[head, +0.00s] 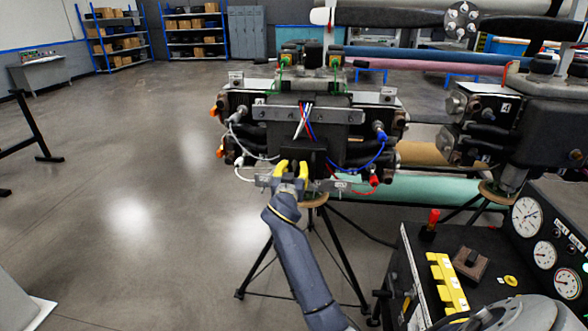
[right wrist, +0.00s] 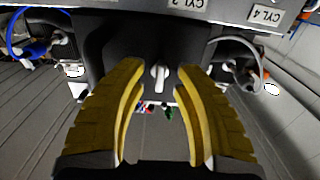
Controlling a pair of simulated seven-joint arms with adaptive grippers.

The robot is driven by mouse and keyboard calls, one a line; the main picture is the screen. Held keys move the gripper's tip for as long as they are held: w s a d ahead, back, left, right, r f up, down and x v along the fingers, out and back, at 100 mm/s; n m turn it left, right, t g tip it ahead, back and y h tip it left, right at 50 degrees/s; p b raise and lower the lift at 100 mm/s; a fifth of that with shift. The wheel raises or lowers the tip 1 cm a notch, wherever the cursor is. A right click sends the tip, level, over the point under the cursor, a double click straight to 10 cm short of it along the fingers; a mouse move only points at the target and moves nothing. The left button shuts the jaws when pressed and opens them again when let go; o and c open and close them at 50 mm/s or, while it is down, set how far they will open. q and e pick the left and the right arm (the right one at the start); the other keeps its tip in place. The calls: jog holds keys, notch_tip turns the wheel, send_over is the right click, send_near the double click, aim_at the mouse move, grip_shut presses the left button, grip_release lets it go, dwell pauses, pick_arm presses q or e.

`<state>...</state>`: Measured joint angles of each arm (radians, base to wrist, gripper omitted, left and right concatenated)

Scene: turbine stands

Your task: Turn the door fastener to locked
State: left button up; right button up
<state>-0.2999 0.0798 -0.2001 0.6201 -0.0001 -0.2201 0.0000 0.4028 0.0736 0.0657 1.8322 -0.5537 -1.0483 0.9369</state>
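The door fastener (right wrist: 160,76) is a small light-grey turn handle on the dark front of the engine on the stand. In the right wrist view its lever stands about upright in the picture. My right gripper (right wrist: 160,108) is open, with its yellow fingers on the left and right of the fastener and a gap on each side. In the head view the right gripper (head: 291,170) is at the lower front of the engine (head: 308,130). There I cannot make out the fastener. My left gripper is not in view.
Blue, red and white cables (head: 368,163) hang at both sides of the engine front. Black tripod legs (head: 338,255) stand below. A console with gauges (head: 527,216) and yellow blocks (head: 447,284) is at right. A second engine (head: 515,120) stands behind it.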

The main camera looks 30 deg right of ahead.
jog(key=shift+w+d, duration=0.1)
jog(key=shift+w, duration=0.05)
dwell(0.6)
grip_shut()
